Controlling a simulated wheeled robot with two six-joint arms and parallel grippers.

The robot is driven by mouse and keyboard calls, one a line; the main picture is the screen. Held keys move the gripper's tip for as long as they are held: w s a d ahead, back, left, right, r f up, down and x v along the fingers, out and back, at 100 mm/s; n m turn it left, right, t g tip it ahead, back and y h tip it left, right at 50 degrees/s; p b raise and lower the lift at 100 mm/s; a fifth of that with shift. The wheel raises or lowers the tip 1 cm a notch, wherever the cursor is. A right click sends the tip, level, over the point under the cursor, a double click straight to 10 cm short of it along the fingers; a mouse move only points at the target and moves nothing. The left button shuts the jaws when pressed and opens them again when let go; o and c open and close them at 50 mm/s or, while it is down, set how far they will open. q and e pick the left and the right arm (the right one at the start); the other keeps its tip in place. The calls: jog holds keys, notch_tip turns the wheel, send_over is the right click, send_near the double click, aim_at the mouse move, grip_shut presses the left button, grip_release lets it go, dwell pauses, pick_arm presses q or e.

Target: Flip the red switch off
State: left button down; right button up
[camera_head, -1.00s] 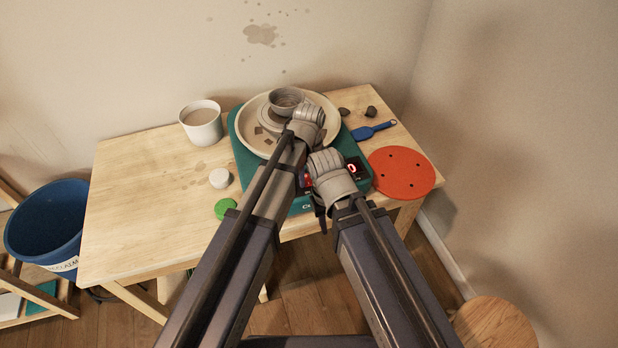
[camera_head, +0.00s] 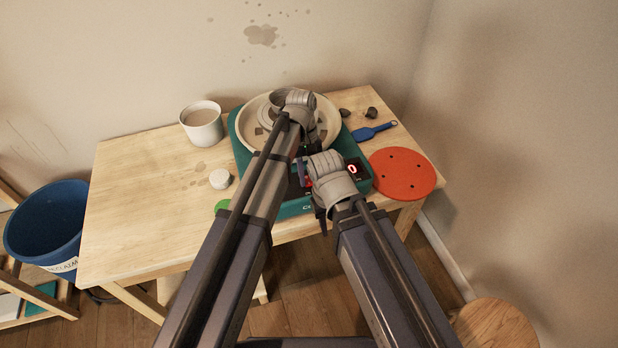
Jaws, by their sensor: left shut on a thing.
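A teal pottery wheel (camera_head: 242,160) with a beige pan (camera_head: 248,132) stands on the table. A grey bowl (camera_head: 278,98) in the pan is partly hidden behind my left wrist. On the wheel's front is a red lit display (camera_head: 352,169). A small red part (camera_head: 309,183) left of it, perhaps the switch, is mostly hidden by my arms; its position cannot be told. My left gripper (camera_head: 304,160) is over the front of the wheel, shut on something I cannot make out. My right wrist covers the middle of the front panel; its jaws are largely hidden.
A white cup (camera_head: 202,127), a small white piece (camera_head: 220,179) and a green disc (camera_head: 222,206) are left of the wheel. A blue tool (camera_head: 371,132), dark lumps (camera_head: 371,113) and a red perforated disc (camera_head: 402,174) are right. The table's left part (camera_head: 130,205) is mostly bare.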

aim_at(306, 177)
pick_arm(q)
jog(key=c, duration=0.6)
grip_release()
jog(key=p+v, duration=0.7)
jog(key=shift+r+p, duration=0.35)
jog(key=shift+r, duration=0.05)
jog(key=shift+w, duration=0.1)
